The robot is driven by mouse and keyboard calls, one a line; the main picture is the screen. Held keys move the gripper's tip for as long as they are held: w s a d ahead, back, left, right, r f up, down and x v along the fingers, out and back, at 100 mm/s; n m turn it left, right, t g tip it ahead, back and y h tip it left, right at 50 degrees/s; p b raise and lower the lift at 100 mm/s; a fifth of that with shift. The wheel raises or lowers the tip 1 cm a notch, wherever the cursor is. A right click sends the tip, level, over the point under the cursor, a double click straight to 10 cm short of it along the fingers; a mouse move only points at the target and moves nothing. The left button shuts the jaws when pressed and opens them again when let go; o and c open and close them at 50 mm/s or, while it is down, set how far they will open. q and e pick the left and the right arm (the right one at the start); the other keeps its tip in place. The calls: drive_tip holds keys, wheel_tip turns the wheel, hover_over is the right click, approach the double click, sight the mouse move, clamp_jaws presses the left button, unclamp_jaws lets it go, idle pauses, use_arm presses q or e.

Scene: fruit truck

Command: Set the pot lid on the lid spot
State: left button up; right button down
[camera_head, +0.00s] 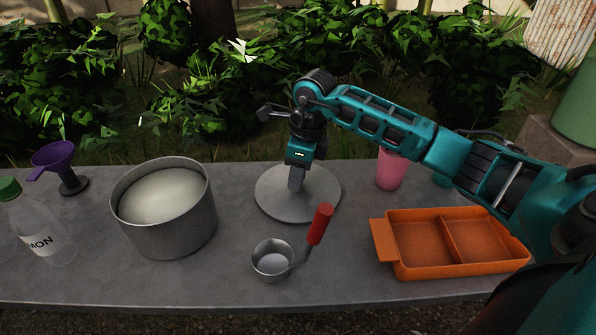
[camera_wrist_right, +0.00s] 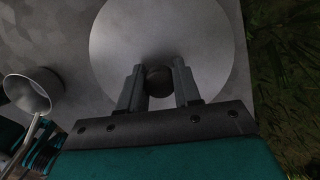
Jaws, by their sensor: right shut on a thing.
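The pot lid (camera_head: 322,198) is a flat round grey disc in the middle of the grey table, toward its back edge. My right gripper (camera_head: 296,184) points straight down over it and is shut on its knob. In the right wrist view the dark knob sits between the two fingers of the gripper (camera_wrist_right: 158,75), with the pale lid (camera_wrist_right: 160,30) around it. The lid looks level and at or very near the table top; I cannot tell whether it touches. No separate lid spot shows; the lid may hide it. My left gripper is not in view.
An open metal pot (camera_head: 185,228) with white contents stands left of the lid. An orange divided tray (camera_head: 400,262) and pink cup (camera_head: 391,170) are right. A purple funnel (camera_head: 55,157) and bottle (camera_head: 40,235) are far left.

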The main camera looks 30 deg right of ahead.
drive_tip(key=c, duration=0.7)
unclamp_jaws()
wheel_tip(320, 180, up, 13)
drive_tip(key=s+d+p, duration=0.1)
drive_tip(key=shift+s+d+f, duration=0.15)
drive_tip(key=shift+s, duration=0.05)
idle(0.5)
